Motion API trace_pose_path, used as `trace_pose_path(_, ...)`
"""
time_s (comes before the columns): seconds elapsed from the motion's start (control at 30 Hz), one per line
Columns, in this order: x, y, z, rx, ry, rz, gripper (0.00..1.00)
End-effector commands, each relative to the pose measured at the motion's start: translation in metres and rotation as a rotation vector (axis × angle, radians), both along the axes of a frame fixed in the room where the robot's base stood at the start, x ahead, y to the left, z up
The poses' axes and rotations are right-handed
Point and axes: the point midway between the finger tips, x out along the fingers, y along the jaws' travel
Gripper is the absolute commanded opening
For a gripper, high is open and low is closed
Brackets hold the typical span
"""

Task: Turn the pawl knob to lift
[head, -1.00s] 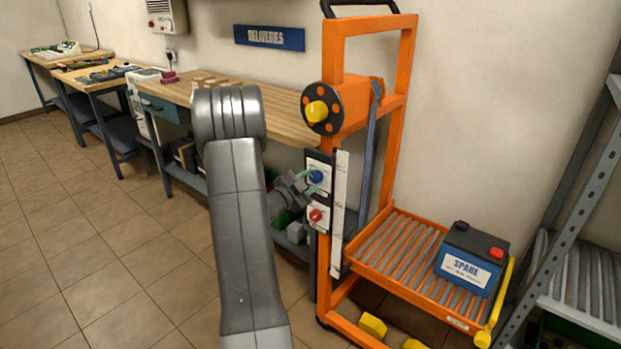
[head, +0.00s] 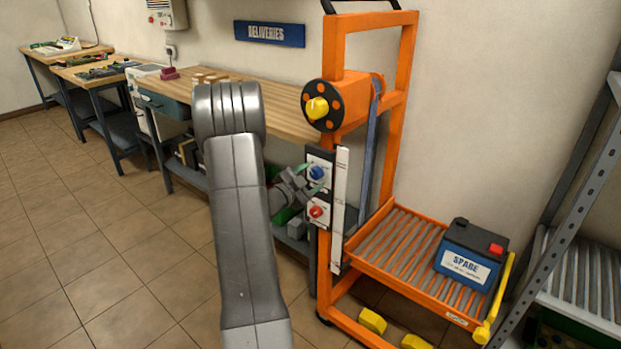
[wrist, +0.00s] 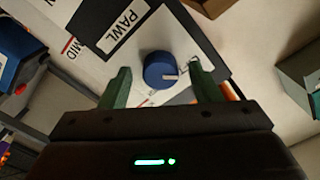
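The blue pawl knob (head: 317,173) is on a white plate on the orange lift's post. In the wrist view the knob (wrist: 160,71) lies between the two green fingers of my gripper (wrist: 159,74), below a black-framed label reading PAWL. Its white pointer line points right in that view. My gripper is open, with a gap between each finger and the knob. In the head view my gripper (head: 308,180) is at the knob, its back partly hidden behind my arm. A red knob (head: 316,211) is on the plate below.
The orange lift (head: 394,140) carries a yellow-hubbed wheel (head: 318,108) above the knobs. Its roller platform (head: 392,248) holds a battery marked SPARE (head: 470,252). A wooden bench (head: 270,108) stands behind my arm, and a metal rack (head: 575,220) at right. The floor at left is clear.

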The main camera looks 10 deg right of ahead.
Motion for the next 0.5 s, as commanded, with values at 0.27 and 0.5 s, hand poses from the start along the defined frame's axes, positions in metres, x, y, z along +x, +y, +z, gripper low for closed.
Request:
trace_pose_path(0.27,-0.007,0.010,0.001,0.000,-0.001,0.002,0.57)
trace_pose_path(0.5,-0.038,0.051,0.001,0.000,0.000,0.005,0.57)
